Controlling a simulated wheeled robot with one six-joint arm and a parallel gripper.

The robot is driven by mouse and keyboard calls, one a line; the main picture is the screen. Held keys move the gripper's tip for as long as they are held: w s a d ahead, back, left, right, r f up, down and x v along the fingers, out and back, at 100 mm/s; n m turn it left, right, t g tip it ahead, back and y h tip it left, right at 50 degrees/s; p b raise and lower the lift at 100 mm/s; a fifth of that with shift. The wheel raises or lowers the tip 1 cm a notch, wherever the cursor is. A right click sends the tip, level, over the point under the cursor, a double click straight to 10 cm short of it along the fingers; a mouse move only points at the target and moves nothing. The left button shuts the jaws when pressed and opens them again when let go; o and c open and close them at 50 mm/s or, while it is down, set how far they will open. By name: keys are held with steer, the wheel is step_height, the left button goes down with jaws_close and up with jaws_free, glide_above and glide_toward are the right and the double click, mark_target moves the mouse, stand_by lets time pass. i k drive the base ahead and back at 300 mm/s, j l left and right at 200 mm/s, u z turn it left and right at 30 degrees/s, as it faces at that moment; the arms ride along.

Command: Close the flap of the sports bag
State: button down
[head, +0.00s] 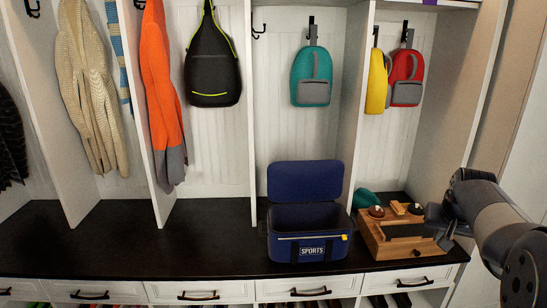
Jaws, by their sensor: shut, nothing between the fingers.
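The sports bag (283,251) is a dark blue box-shaped bag with "SPORTS" on its front and a small yellow tab at the right end of its front trim. It stands on the black bench top. Its flap (305,181) is open, standing up at the back edge, so the dark inside shows.
The wooden box (398,248) with brushes stands on the bench (150,236) between the bag and my gripper, a teal item (364,199) behind it. Upright dividers (352,110) rise behind. Backpacks, including a teal one (310,80), hang above. The bench left of the bag is clear.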

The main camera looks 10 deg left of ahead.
mark_target(299, 180)
steer(key=i+u, duration=0.45)
steer(key=i, duration=0.25)
steer(key=i+l+u, duration=0.2)
steer(key=i+u, duration=0.25)
steer(key=i, duration=0.25)
steer(key=i+l, duration=0.15)
steer(key=i, duration=0.2)
steer(key=i+l, duration=0.15)
steer(key=i, duration=0.2)
